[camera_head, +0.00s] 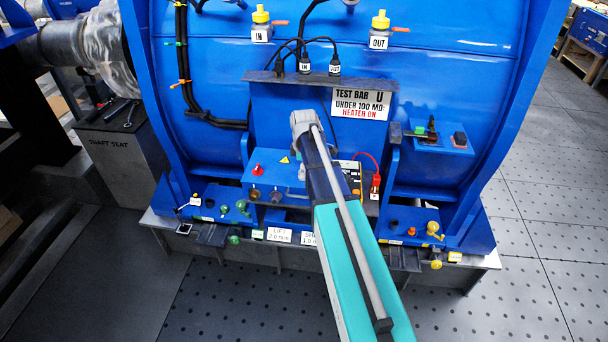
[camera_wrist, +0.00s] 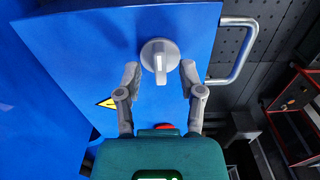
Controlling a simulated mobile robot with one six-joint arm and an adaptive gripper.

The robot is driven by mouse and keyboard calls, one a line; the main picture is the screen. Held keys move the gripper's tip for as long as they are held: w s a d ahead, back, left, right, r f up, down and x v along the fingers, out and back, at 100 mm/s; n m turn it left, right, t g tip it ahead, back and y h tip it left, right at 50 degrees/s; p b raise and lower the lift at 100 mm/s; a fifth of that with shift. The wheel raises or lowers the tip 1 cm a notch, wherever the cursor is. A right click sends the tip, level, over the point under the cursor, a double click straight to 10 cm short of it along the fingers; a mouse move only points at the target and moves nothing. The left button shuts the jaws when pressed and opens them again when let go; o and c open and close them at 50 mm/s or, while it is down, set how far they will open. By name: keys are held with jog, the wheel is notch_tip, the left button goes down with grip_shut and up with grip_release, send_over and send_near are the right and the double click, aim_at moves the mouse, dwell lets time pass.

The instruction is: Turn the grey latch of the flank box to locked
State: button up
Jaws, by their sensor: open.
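The grey latch (camera_wrist: 159,56) is a round knob with a lighter bar grip, on a blue panel (camera_wrist: 85,40) in the wrist view. Its bar points down the picture, toward my gripper. My gripper (camera_wrist: 160,76) is open and empty, with one grey finger on either side of the bar's lower end in the picture. I see no contact; how far the tips are from the panel I cannot tell. In the head view my arm crosses the middle of the blue machine, and I cannot make out the fingers or this latch.
A metal bar handle (camera_wrist: 240,52) stands at the panel's right edge, close to the right finger. A yellow warning triangle (camera_wrist: 107,102) is left of the left finger. In the head view, a test bar sign (camera_head: 362,104) and black cables are near my arm. Floor is clear at right.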

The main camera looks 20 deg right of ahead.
jog(key=shift+f, duration=0.3)
grip_shut()
dwell(0.3)
